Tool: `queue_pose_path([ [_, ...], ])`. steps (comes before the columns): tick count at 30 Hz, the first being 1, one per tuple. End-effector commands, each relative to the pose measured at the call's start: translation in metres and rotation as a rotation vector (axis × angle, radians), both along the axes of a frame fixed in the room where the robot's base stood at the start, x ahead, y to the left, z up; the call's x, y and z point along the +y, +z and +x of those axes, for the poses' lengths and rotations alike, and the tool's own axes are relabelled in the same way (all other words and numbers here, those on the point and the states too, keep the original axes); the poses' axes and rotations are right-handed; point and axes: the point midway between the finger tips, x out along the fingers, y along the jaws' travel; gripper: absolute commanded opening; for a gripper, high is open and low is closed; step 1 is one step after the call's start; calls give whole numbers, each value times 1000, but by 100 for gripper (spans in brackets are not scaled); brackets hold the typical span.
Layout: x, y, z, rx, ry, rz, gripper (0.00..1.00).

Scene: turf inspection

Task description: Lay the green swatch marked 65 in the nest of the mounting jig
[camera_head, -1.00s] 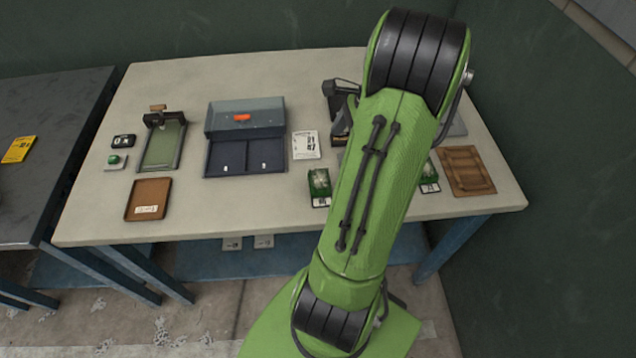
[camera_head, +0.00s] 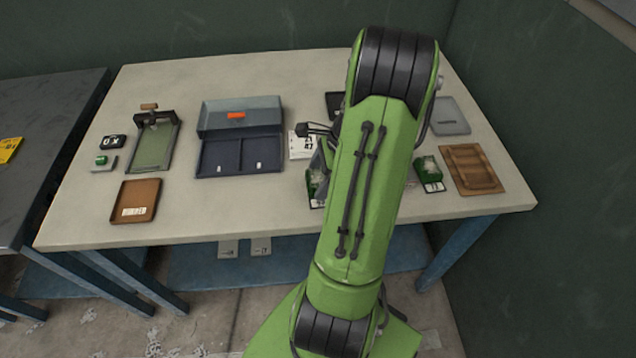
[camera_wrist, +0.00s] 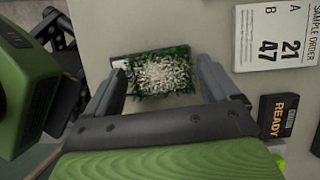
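My gripper (camera_wrist: 162,78) is open in the wrist view, with a green swatch (camera_wrist: 162,72) with a pale, flecked top showing between its two fingers. I cannot see a gap or contact clearly, and no number on it is readable. In the head view my arm partly hides a green swatch (camera_head: 315,188); another (camera_head: 428,176) lies to the right of the arm. The number 65 is not readable anywhere. A flat green-bedded fixture with a black clamp (camera_head: 152,150) stands at the left of the table; it looks like the mounting jig, and its bed looks empty.
A dark two-compartment box (camera_head: 240,156) stands centre-left, beside a sample order card (camera_wrist: 272,35). A READY block (camera_wrist: 285,115) is right of my gripper. A brown tray (camera_head: 135,201) lies front left, a wooden rack (camera_head: 470,168) at right. A second table stands left.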

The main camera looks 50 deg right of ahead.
Motion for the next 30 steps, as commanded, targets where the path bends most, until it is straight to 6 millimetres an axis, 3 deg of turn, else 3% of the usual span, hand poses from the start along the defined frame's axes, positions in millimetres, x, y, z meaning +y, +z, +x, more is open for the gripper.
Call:
queue_pose_path([
  [1, 0, 0, 0, 0, 0, 0, 80],
  [9, 0, 0, 0, 0, 0, 0, 42],
  [16, -1, 10, 0, -1, -1, -2, 42],
  [24, -1, 78, 0, -2, -1, -5, 42],
  [30, -2, 102, 0, 0, 5, -1, 42],
])
